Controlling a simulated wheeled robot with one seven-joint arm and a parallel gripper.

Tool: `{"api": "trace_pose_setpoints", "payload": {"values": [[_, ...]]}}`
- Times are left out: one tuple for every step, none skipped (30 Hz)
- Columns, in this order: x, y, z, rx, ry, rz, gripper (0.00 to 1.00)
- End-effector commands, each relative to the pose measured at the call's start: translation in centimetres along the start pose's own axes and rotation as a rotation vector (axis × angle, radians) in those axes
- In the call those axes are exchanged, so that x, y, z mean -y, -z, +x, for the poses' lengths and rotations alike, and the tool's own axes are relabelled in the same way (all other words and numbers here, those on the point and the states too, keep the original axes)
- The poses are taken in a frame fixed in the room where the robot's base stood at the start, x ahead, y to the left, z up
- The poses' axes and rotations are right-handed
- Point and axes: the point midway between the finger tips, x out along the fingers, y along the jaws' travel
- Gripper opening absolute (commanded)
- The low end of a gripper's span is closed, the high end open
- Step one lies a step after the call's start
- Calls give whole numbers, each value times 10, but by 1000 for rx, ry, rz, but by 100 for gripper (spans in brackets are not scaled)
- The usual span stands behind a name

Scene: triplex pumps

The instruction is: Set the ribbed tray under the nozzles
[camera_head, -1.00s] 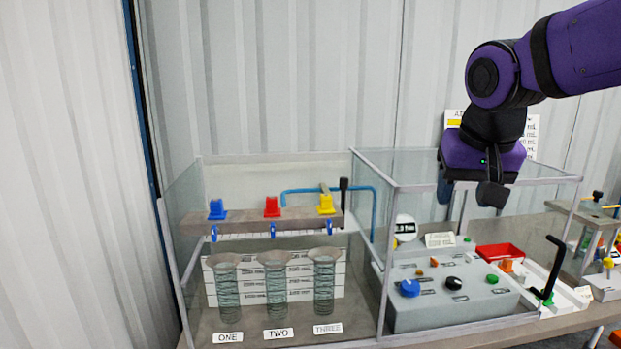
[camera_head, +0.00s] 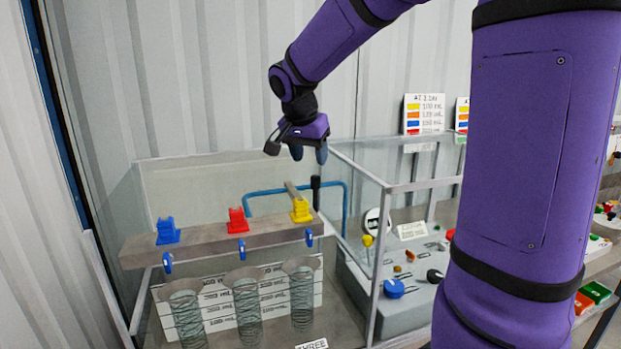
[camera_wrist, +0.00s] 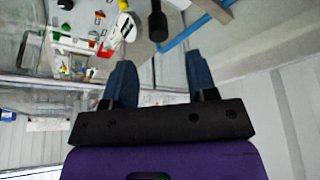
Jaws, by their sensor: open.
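Several small blue nozzles, such as the middle one (camera_head: 242,249), hang under a grey-brown beam (camera_head: 205,240) with blue, red and yellow blocks on top. Ribbed clear cylinders, such as the middle one (camera_head: 248,310), stand below the nozzles in the glass-walled case. I cannot pick out a ribbed tray in these frames. My gripper (camera_head: 308,155) is open and empty. It points down and appears above the case's back edge, right of the beam in the picture. In the wrist view its two blue fingers (camera_wrist: 160,78) are apart with nothing between them.
Glass panels with a grey frame (camera_head: 386,235) enclose the cylinders. A blue pipe (camera_head: 262,191) and a black upright handle (camera_head: 316,192) stand behind the beam. To the right is a grey panel with a blue knob (camera_head: 393,289). My own arm hides much of the right side.

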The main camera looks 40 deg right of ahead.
Motion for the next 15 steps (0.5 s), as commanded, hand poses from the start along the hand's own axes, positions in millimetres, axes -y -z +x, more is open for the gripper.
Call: {"api": "trace_pose_setpoints", "payload": {"values": [[-1, 0, 10, 2, -4, 0, 53], [-1, 0, 16, 2, -4, 0, 53], [-1, 0, 23, 3, -4, 0, 53], [-1, 0, 29, 3, -3, 1, 53], [-1, 0, 34, 3, -4, 1, 53], [-1, 0, 40, 3, -3, 1, 53], [-1, 0, 45, 3, -4, 1, 53], [-1, -1, 50, 3, -4, 0, 53], [-1, 0, 55, 2, -2, 0, 53], [0, 0, 58, 2, -2, -1, 53], [0, 0, 61, 1, -2, -1, 53], [0, 0, 65, 1, -1, -1, 53], [0, 0, 68, 2, -1, -1, 53], [0, 0, 70, 2, -1, -1, 53], [0, 0, 72, 2, -1, -1, 53]]}}
